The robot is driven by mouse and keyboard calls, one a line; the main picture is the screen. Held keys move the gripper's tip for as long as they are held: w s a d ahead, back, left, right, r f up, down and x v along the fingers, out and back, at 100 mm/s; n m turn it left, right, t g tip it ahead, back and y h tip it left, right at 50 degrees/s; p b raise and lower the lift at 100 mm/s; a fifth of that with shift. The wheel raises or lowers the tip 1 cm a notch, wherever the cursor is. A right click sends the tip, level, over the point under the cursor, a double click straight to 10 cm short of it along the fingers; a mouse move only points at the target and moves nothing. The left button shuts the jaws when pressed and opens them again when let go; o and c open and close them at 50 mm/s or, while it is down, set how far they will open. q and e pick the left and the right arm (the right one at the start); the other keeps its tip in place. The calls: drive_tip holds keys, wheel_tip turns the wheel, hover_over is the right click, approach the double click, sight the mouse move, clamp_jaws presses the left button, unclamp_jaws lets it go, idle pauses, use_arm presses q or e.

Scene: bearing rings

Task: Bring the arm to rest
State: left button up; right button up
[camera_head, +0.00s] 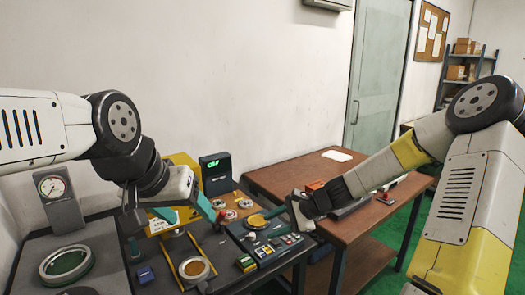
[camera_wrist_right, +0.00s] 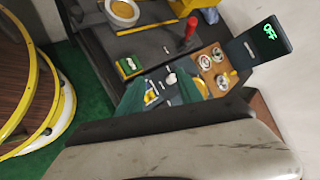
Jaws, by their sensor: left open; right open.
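My left gripper (camera_head: 186,211) is over the middle of the dark workbench in the head view. Its teal fingers are spread apart, and I see nothing held between them. My right gripper (camera_head: 287,215) is near the bench's right end, beside the control panel (camera_head: 266,247). In the right wrist view its green fingers (camera_wrist_right: 161,92) stand apart, with panel parts visible between them and nothing gripped. Both arms are bent and reach in over the furniture from the sides.
A green-centred ring (camera_head: 46,271) and another ring fixture (camera_head: 180,270) stand on the bench. A wooden board (camera_wrist_right: 207,61) carries several rings. A lit display (camera_head: 215,174) stands behind. A brown table (camera_head: 285,178) is at right; the wall is close behind.

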drive_tip(key=s+d+r+n+h, duration=0.2)
drive_tip(key=s+d+r+n, duration=0.1)
drive_tip(key=s+r, duration=0.3)
drive_tip(key=s+d+r+n+t+h, duration=0.1)
drive_tip(key=s+d+r+n, duration=0.3)
drive_tip(key=s, duration=0.5)
drive_tip(key=s+d+r+n+t+h, duration=0.1)
drive_tip(key=s+d+r+n+h, duration=0.2)
drive_tip(key=s+r+n, duration=0.3)
wheel_tip(320, 180, up, 4)
drive_tip(key=shift+s+d+r+n+h, duration=0.15)
drive_tip(key=shift+s+d+n+h, duration=0.3)
drive_tip(key=shift+s, duration=0.5)
drive_tip(key=shift+a, duration=0.1)
